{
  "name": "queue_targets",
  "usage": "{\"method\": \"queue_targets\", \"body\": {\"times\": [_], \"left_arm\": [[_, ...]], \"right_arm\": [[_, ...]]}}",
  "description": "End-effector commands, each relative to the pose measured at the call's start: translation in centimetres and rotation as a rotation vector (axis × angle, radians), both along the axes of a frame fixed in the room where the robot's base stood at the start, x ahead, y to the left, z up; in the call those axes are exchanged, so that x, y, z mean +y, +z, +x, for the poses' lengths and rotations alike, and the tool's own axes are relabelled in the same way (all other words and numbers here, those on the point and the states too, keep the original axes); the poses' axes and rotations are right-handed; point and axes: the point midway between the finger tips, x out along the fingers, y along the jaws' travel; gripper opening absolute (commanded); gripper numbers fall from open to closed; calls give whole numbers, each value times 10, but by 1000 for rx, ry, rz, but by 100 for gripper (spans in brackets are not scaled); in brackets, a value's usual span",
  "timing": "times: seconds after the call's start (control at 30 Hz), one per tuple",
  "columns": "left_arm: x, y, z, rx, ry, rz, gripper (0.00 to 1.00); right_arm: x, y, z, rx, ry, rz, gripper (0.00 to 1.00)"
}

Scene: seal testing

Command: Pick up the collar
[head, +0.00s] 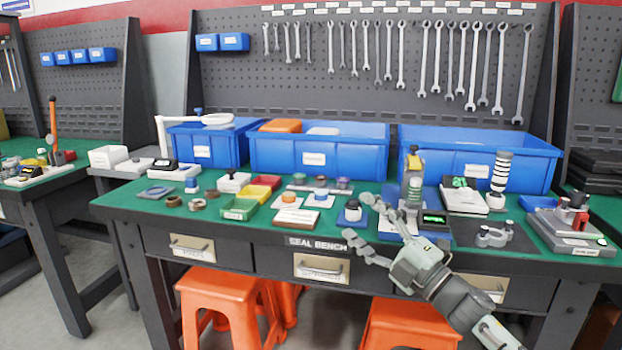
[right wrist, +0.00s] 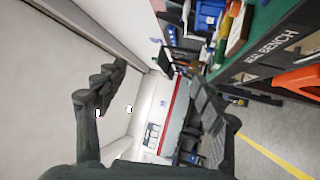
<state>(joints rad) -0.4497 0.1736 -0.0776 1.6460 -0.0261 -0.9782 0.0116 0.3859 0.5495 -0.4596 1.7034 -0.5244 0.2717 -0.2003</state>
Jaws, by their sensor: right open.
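My right gripper (head: 359,218) is open and empty in front of the bench's front edge, with its fingers pointing left. Its two fingers also show, spread apart, in the right wrist view (right wrist: 155,95). I cannot tell for sure which item is the collar. Several small brown rings lie at the left of the green bench top, one of them a brown ring (head: 173,201), well away from the gripper. My left gripper is not in view.
Blue bins (head: 318,155) line the back of the bench. Orange stools (head: 411,322) stand below the bench front. Bare green top shows along the front left edge.

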Motion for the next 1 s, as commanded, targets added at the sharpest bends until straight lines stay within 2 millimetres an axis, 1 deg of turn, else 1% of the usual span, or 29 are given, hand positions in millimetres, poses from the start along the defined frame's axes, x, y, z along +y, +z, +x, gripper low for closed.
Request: {"method": "queue_targets", "body": {"times": [0.33,0.47,0.57,0.67,1.0], "left_arm": [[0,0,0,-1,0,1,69],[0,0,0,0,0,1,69],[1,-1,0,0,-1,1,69],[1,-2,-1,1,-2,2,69],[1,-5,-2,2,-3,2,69]], "right_arm": [[0,0,0,-2,1,-2,69],[-3,-5,1,16,-10,10,69],[-8,-16,5,53,-36,32,69],[-16,-31,9,104,-71,63,69],[-47,-92,17,290,-200,165,69]]}}
